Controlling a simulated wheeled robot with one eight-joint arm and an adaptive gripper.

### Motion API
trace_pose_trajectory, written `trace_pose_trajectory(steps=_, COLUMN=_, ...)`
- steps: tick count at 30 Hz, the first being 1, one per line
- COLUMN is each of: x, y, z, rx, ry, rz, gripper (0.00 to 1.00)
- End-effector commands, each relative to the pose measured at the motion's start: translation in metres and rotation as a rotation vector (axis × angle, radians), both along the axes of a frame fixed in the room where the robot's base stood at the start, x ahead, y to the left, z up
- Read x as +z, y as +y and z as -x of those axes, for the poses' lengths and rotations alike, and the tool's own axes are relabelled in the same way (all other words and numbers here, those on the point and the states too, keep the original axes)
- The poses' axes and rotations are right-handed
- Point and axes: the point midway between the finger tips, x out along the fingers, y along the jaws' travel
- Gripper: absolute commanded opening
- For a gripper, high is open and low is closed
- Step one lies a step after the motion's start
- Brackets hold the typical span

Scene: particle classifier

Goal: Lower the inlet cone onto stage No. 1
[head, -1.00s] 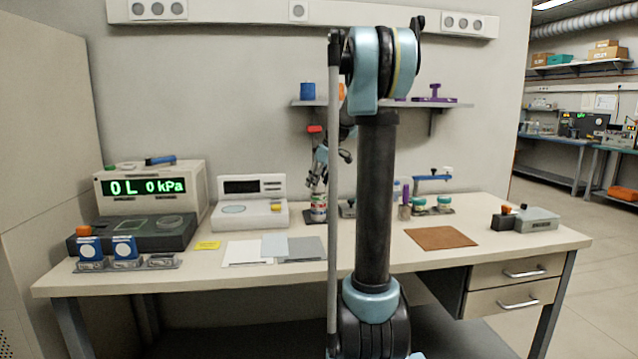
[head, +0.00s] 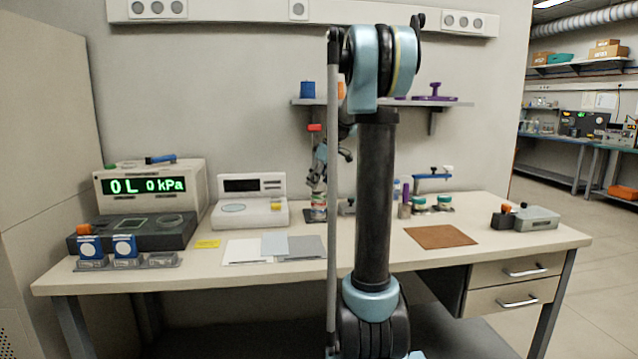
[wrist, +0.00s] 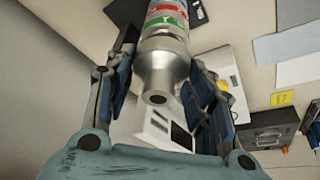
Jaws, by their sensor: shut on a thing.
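The inlet cone (wrist: 160,80) is a silvery metal piece with a narrow, open neck toward the wrist camera. My gripper (wrist: 163,58) is shut on it, one finger on each side. Just beyond the cone, in line with it, are stacked stages (wrist: 166,18) with red, green and white bands. I cannot tell whether the cone touches the top stage or which band is stage No. 1. In the head view my gripper (head: 319,185) is over the stack (head: 318,213), and the cone is too small there to make out.
A white scale (head: 250,212) and a kPa readout box (head: 150,187) stand to the left. Grey and white sheets (head: 272,248) lie in front of the stack. A brown mat (head: 441,237) is on the right. A wall shelf (head: 445,104) is behind my arm.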

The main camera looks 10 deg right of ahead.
Motion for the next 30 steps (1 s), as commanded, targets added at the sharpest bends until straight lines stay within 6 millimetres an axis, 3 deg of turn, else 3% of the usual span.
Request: trace_pose_trajectory(steps=30, x=-0.0078, y=-0.0003, z=-0.0003, rx=-0.001, ry=0.0, rz=0.0, gripper=0.2)
